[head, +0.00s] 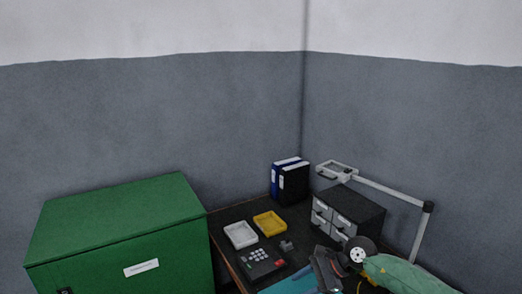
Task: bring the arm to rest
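My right arm comes in from the lower right, green with a dark round joint. My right gripper (322,268) is a dark shape over the front part of the dark bench, by the drawer unit. Its fingers are small and dark, so I cannot tell whether they are open or shut, or whether they touch anything. My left arm and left gripper are not in view.
A green cabinet (120,225) stands at left. The bench (228,217) bears a white tray (240,235), a yellow tray (270,223), a keypad device (262,263), binders (290,180), a drawer unit (350,210), a jointed lamp (390,188) and a teal mat (290,284).

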